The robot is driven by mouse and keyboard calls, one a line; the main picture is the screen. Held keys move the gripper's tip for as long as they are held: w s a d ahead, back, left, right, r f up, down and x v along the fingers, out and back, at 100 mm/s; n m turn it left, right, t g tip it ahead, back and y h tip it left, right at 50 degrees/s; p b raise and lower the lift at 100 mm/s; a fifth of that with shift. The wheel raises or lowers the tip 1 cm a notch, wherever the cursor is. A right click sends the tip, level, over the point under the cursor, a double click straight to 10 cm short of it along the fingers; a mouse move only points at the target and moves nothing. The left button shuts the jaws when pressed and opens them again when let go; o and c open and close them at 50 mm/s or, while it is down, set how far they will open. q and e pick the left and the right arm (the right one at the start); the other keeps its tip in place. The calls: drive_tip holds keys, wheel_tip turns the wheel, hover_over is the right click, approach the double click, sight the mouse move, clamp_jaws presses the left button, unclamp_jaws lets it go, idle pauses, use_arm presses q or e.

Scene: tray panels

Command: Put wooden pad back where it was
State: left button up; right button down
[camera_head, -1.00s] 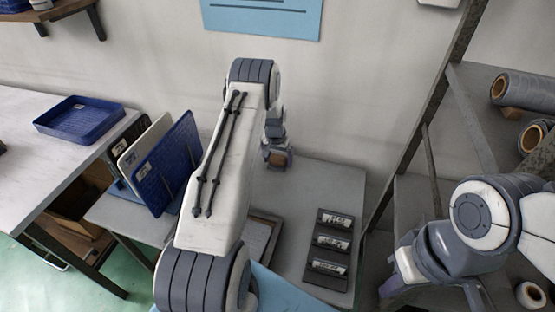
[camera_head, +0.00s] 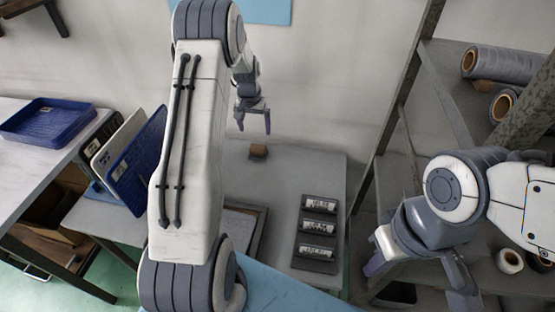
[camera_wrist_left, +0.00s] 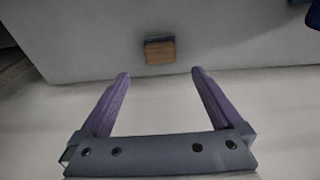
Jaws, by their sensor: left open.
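The wooden pad (camera_head: 258,152) is a small brown block with a dark top or back part, resting on the grey table near its far edge. It also shows in the left wrist view (camera_wrist_left: 160,51), beyond the fingertips and apart from them. My left gripper (camera_head: 254,128) is open and empty, raised above and slightly left of the pad in the head view. Its two purple fingers (camera_wrist_left: 158,75) are spread wide in the wrist view. My right gripper (camera_head: 415,285) is low at the right, partly hidden by its arm; its jaw state is unclear.
Several black labelled holders (camera_head: 318,228) stand in a column on the table. A framed tray (camera_head: 258,240) is partly behind my left arm. Upright blue and white panels (camera_head: 138,160) and a blue tray (camera_head: 45,122) are at left. A shelf with rolls (camera_head: 500,68) stands at right.

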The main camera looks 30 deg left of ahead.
use_arm(q)
drive_tip(key=s+d+r+m, duration=0.2)
drive_tip(key=s+d+r, duration=0.2)
drive_tip(key=d, duration=0.5)
drive_tip(key=s+d+r+m+h, duration=0.15)
drive_tip(key=s+d+r, duration=0.3)
drive_tip(key=d, duration=0.45)
drive_tip(key=s+d+r+m, duration=0.2)
drive_tip(key=s+d+r, duration=0.25)
drive_tip(key=d, duration=0.55)
drive_tip(key=s+d+m+g, duration=0.1)
drive_tip(key=s+d+m, duration=0.1)
drive_tip(key=s, duration=0.9)
drive_tip(key=s+d+r+m, duration=0.1)
drive_tip(key=s+d+m, duration=0.2)
drive_tip(key=s, duration=0.8)
drive_tip(key=shift+s+r+g, duration=0.2)
drive_tip(key=shift+r+g, duration=0.1)
drive_tip(key=shift+g, duration=0.1)
drive_tip(key=shift+a, duration=0.1)
